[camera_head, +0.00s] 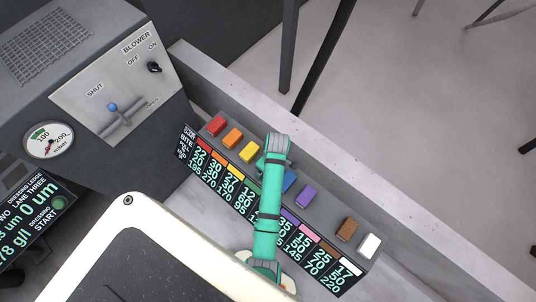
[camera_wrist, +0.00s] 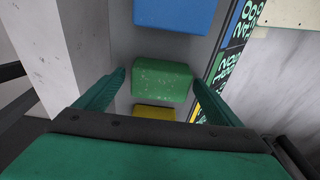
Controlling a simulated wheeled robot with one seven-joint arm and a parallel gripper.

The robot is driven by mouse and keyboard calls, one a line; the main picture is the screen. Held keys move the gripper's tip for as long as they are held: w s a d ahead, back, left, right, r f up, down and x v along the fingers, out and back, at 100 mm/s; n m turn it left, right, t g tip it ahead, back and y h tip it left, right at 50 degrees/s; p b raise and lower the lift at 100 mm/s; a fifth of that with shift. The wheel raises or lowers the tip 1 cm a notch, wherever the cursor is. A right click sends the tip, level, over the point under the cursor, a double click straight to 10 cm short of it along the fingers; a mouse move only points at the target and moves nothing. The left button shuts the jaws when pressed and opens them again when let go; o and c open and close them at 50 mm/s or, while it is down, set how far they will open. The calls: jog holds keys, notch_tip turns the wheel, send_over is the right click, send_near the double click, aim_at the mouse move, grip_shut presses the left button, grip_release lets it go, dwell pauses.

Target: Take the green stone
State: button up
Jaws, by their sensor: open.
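The green stone (camera_wrist: 161,80) is a speckled block on the grey rack, between the blue stone (camera_wrist: 175,14) and the yellow stone (camera_wrist: 154,112) in the wrist view. My gripper (camera_wrist: 158,76) is open, with one teal finger on each side of the green stone. I cannot tell how far down the fingers reach beside it or whether they touch it. In the head view my teal arm covers the green stone's place in the row.
The rack (camera_head: 326,212) also holds red (camera_head: 216,125), orange (camera_head: 232,138), purple (camera_head: 306,196), brown (camera_head: 347,229) and white (camera_head: 370,246) stones. A lettered display panel (camera_head: 330,270) runs along its front. A blower control box (camera_head: 115,85) stands left; a pale ledge (camera_head: 270,110) runs behind.

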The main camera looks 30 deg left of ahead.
jog(key=c, duration=1.3)
